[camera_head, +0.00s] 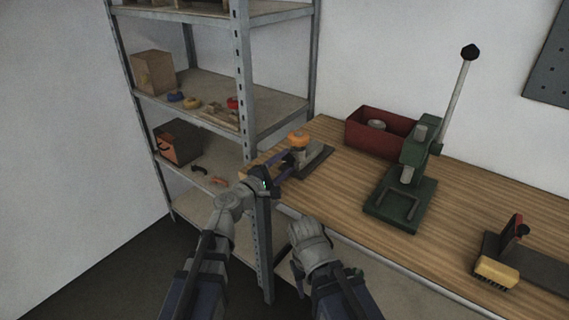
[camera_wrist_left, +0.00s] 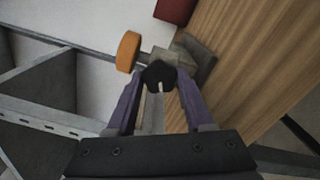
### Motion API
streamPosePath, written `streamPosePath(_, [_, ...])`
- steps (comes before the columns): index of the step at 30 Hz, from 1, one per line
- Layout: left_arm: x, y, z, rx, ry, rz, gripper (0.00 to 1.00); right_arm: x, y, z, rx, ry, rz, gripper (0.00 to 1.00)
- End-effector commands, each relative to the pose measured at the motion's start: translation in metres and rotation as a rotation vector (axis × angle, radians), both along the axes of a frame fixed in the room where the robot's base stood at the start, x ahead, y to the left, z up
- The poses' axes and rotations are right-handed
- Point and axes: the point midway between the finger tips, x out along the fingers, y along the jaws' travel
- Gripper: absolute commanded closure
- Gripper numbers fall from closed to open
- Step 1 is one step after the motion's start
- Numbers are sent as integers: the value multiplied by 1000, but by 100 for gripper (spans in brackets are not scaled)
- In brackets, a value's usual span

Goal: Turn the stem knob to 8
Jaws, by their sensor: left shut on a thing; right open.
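A small valve-like fixture (camera_head: 311,158) with a dark base and an orange round cap (camera_head: 298,139) stands at the left end of the wooden bench. In the left wrist view the orange cap (camera_wrist_left: 128,52) sits on a short stem out of a grey block (camera_wrist_left: 186,57). A black lobed knob (camera_wrist_left: 158,75) faces that camera. My left gripper (camera_head: 287,164) is shut on the black knob, with its purple fingers on either side of it. No numbers or pointer can be read on the knob. My right arm shows low in the head view, but its gripper fingers cannot be seen.
A metal shelf (camera_head: 250,110) rises close to my left gripper. The bench between fixture and press is clear.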

Motion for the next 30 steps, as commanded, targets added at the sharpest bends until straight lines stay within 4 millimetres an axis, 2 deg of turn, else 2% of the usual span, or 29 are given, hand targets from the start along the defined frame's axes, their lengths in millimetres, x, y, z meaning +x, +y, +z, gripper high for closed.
streamPosePath(30, [-1,0,-1,783,-567,-2,100,0,0,0,0,0,0,50])
